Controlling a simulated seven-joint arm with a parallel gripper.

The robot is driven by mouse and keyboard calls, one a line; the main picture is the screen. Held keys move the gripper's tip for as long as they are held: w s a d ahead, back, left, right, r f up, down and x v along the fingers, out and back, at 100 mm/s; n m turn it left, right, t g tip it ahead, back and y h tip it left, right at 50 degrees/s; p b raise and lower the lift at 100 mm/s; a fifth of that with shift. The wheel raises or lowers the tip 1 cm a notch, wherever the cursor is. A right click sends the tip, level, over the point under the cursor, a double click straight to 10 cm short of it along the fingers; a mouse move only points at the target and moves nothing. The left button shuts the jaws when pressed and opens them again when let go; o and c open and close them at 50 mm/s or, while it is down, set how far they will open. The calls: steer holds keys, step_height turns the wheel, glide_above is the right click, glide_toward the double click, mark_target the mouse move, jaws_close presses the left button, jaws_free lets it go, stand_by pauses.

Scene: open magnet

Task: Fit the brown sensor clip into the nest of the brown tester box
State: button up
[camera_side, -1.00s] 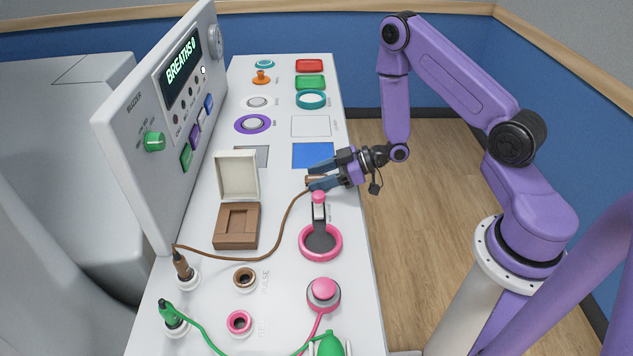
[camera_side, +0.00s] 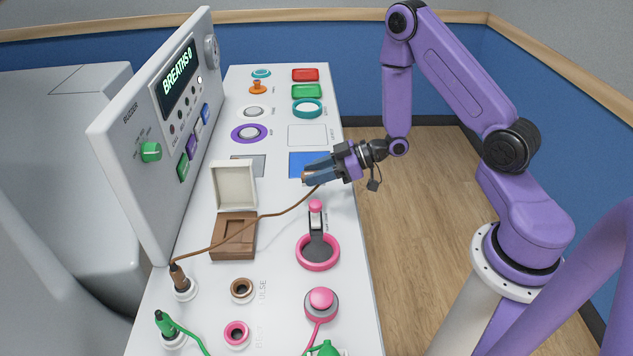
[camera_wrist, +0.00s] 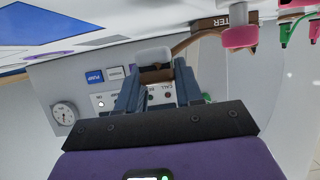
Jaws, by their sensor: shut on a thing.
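My gripper (camera_side: 311,175) is shut on the brown sensor clip (camera_side: 305,178), above the counter near the blue square. The clip is mostly hidden by the fingers in the side view. In the wrist view brown clip (camera_wrist: 157,76) shows between the two fingertips. The brown tester box (camera_side: 219,248) sits to the left and nearer the side camera, apart from the gripper. Its cream lid (camera_side: 233,186) stands open, and its recessed nest (camera_side: 236,232) looks empty. A brown cable (camera_side: 270,214) runs from the clip across the box to a brown plug (camera_side: 179,277).
The tall console (camera_side: 150,120) edges the counter on the left. A pink ring with a black post (camera_side: 317,250) stands below my gripper in the picture. A pink button (camera_side: 321,302) and brown socket (camera_side: 241,289) are nearer.

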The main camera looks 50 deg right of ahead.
step_height(320, 180, up, 6)
steer(key=shift+r, duration=0.1)
step_height(320, 180, up, 8)
steer(key=w+a+r+m+t+h, duration=0.2)
steer(key=w+a+r+m+h, duration=0.15)
steer(key=w, duration=0.35)
steer(key=w+a+r+m+t+h, duration=0.2)
steer(key=w+a+r, duration=0.1)
steer(key=w+r, duration=0.3)
steer(key=m+g+h, duration=0.4)
steer(key=m+h, duration=0.9)
steer(key=h, duration=0.1)
glide_above(234, 236)
steer(key=shift+f, duration=11.45)
steer(key=shift+f, duration=1.45)
